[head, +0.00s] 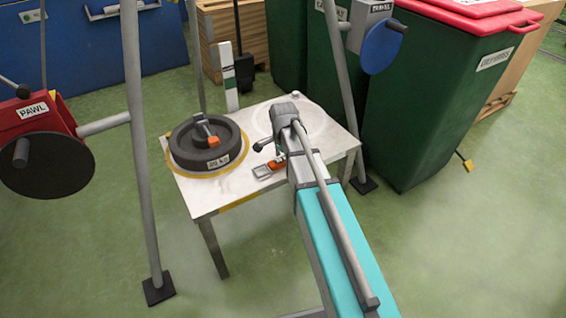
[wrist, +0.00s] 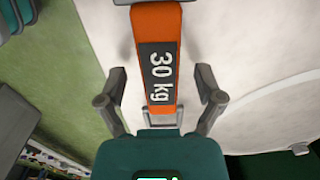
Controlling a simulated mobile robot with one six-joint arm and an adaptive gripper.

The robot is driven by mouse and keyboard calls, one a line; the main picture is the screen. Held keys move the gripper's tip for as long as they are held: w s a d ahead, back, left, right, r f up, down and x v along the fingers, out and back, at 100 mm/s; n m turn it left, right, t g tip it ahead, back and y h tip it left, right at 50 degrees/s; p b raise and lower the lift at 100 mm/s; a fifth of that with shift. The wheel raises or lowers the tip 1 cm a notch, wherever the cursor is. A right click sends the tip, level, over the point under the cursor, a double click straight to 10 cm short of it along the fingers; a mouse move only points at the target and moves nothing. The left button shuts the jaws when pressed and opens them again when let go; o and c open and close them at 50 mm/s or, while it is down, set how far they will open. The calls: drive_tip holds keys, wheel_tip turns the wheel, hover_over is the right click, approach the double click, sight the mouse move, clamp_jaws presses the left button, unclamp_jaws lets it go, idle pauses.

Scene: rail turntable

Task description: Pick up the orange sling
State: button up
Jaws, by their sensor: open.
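The orange sling (wrist: 141,25) shows in the wrist view as an orange strap with a dark "30 kg" label, lying over the white table top. My gripper (wrist: 161,76) is open, with one finger on each side of the strap and visible gaps between. In the head view a small orange part, likely the sling (head: 278,162), shows on the table beside a metal buckle-like frame (head: 261,171). My arm's end partly hides it there. Whether my fingers are at the strap's height or above it, I cannot tell.
A dark round weight (head: 184,155) with an orange-and-grey piece on top stands on the left of the white table (head: 205,197). Frame poles flank the table. A red PAWL box (head: 38,115) hangs left; a green bin (head: 430,110) stands right.

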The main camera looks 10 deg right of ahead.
sight(283, 159)
clamp_jaws()
idle(0.5)
drive_tip(key=shift+r, duration=0.15)
wheel_tip(283, 159, up, 3)
drive_tip(key=p, duration=0.3)
drive_tip(key=s+r+p, duration=0.9)
drive_tip(key=s+p, duration=0.1)
drive_tip(key=s, duration=0.4)
drive_tip(key=shift+d+r, duration=0.3)
drive_tip(key=shift+r, duration=0.05)
idle(0.3)
